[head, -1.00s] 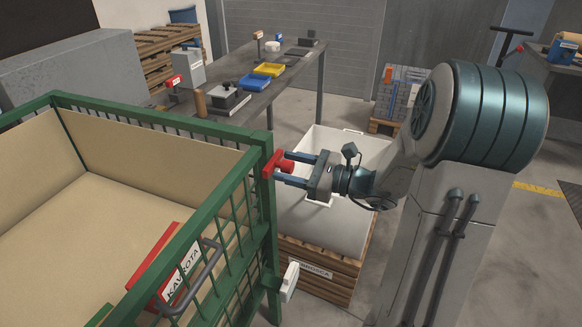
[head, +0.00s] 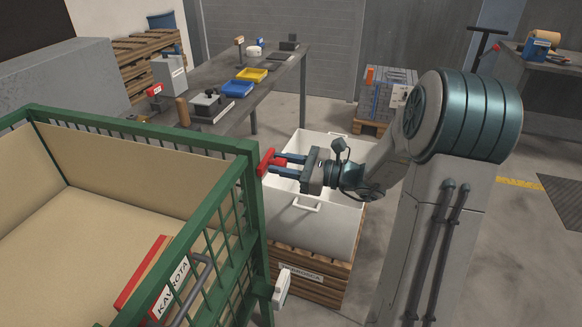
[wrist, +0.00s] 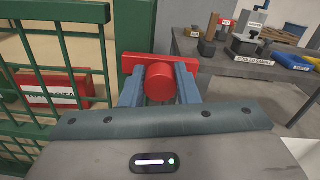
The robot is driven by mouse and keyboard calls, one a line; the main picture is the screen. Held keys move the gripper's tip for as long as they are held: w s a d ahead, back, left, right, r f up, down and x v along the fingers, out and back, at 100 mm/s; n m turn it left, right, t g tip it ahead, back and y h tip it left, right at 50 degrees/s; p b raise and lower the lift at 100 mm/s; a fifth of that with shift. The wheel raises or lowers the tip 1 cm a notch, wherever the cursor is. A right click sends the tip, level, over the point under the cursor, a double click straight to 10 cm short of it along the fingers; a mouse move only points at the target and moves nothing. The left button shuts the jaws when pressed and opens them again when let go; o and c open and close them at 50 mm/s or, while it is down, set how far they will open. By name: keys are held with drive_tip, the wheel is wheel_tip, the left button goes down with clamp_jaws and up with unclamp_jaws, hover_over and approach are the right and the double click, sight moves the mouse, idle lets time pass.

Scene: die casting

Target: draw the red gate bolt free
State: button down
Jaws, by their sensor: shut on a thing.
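The red gate bolt (head: 266,163) is a flat red bar with a round red knob (wrist: 159,84), beside the corner post (head: 249,185) of a green barred cage. My gripper (head: 282,163) is shut on the knob, one blue-grey finger on each side, as the wrist view also shows (wrist: 160,76). In the wrist view the bar (wrist: 188,60) lies across beyond the fingertips, its left part in front of the green post (wrist: 133,35). I cannot tell whether the bolt's hidden side is still in the post.
A white bin (head: 330,225) on a wooden pallet (head: 315,280) stands below my gripper. A workbench (head: 235,112) with trays stands behind.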

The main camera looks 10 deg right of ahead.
drive_tip(key=shift+d, duration=0.1)
drive_tip(key=c, duration=1.1)
unclamp_jaws()
drive_tip(key=shift+w, duration=0.1)
drive_tip(key=v, duration=1.3)
drive_tip(key=shift+s+d+p, duration=0.25)
drive_tip(key=shift+d+p, duration=0.05)
drive_tip(key=shift+a, duration=0.1)
drive_tip(key=s+a+r+n+g+h+p, duration=0.4)
drive_tip(key=s+a+n+g+h+p, duration=0.2)
drive_tip(key=s+a+n+g, duration=0.55)
drive_tip(key=s+d+r+n+t+h+p, duration=0.1)
drive_tip(key=s+r+n+t+h+p, duration=0.4)
drive_tip(key=n+h, duration=0.4)
drive_tip(key=shift+d+r+n+p, duration=0.25)
drive_tip(key=shift+r+n+p, duration=0.25)
drive_tip(key=shift+r+n, duration=0.2)
